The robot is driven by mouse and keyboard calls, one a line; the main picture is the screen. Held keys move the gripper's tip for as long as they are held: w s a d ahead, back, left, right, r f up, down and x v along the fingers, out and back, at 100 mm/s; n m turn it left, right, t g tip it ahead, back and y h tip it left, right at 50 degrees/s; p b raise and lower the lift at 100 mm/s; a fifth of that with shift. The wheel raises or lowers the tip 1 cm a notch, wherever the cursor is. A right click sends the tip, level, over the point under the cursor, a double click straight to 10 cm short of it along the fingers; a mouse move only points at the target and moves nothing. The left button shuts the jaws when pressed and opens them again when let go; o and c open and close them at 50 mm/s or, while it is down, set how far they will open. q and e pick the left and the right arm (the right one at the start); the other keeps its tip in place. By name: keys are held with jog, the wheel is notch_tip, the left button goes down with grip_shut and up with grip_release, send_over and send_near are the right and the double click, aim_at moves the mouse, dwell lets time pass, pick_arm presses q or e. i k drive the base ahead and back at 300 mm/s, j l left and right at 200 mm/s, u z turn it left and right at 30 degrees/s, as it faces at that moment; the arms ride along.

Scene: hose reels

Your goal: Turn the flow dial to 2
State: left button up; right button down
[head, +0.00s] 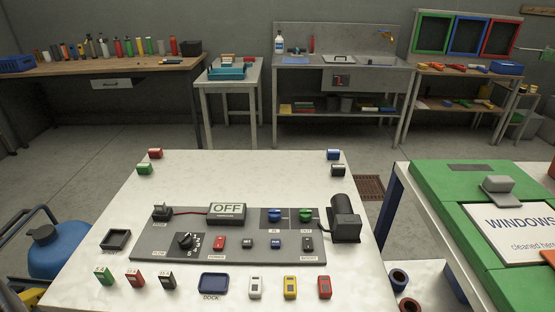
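The flow dial (185,240) is a small black knob on the left part of a grey control panel (150,244), which lies on a white table. Small white digits stand on a dark plate to the right of the knob, and a FLOW label is at its left. The digits are tiny, and I cannot tell which one the knob points to. Nothing touches the dial. Neither of my grippers shows in the head view.
Behind the dial are a black part with a red cable (188,212) and an OFF display (227,210). A red block (219,243) is right of it, and a black motor-like unit (344,219) stands at the panel's right end. Several small coloured blocks line the front.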

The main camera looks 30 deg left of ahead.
aim_at(185, 241)
jog(key=u, duration=1.35)
